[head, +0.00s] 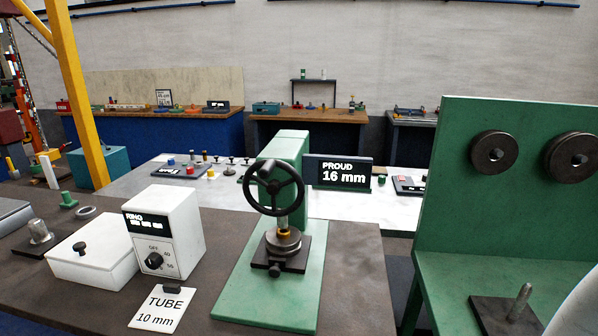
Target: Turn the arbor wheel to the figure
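The arbor wheel (300,190) is a black spoked handwheel. It stands at the front of a green press (293,147) on a green base plate (303,290), with a handle at its upper left. Below it are a brass-coloured piece (284,228) and a round dark metal stack (283,243). A black display (343,173) behind the press reads "PROUD 16 mm". A white card (160,309) on the bench reads "TUBE 10 mm". My gripper is not in view; a pale rounded shape, perhaps part of my arm, shows at the lower right edge.
A white control box (168,232) marked "RING" with a dial, and a white lidded box (91,256), stand left of the press. A green machine (500,200) with dark rollers stands at right. A yellow post (78,95) rises at left. Bare bench lies right of the base plate.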

